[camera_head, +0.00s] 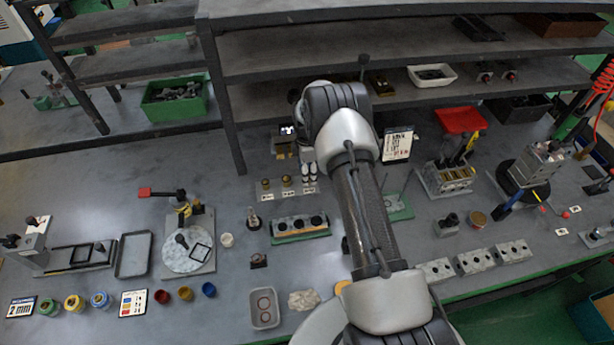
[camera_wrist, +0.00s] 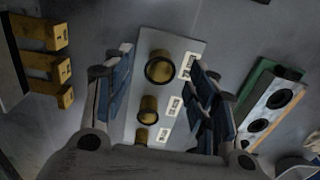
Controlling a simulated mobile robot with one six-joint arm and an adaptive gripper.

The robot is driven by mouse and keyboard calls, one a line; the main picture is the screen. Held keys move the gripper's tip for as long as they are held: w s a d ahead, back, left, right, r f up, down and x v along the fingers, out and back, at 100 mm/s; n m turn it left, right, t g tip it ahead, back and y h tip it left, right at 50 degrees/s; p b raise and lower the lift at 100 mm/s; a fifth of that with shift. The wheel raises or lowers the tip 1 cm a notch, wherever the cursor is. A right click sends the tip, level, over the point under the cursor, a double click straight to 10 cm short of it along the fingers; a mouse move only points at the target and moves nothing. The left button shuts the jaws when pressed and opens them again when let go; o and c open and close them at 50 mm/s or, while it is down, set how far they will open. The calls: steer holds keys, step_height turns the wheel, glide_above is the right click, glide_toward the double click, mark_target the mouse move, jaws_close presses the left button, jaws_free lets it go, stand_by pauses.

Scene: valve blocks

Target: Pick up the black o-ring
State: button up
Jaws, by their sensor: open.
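In the wrist view my gripper (camera_wrist: 161,60) is open, with its blue-padded fingers spread to either side of a grey plate (camera_wrist: 185,52). Several brass posts stand in a row on this plate. The largest post (camera_wrist: 160,68) shows a dark ring at its end, between the fingertips in the picture. I cannot tell whether this is the black o-ring or just a shaded rim. A smaller post (camera_wrist: 148,108) also has a dark end. Nothing is visibly held. In the head view the brass posts (camera_head: 287,181) stand left of my arm, which covers much of that area.
A green-based block (camera_head: 300,227) with dark holes lies close by; the wrist view shows it at right (camera_wrist: 264,100). Yellow blocks (camera_wrist: 45,36) stand at the wrist view's left. A grey tray (camera_head: 276,319) holds a reddish ring. Shelves (camera_head: 300,95) rise behind.

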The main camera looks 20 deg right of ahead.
steer(key=shift+c, duration=0.4)
steer(key=c, duration=0.7)
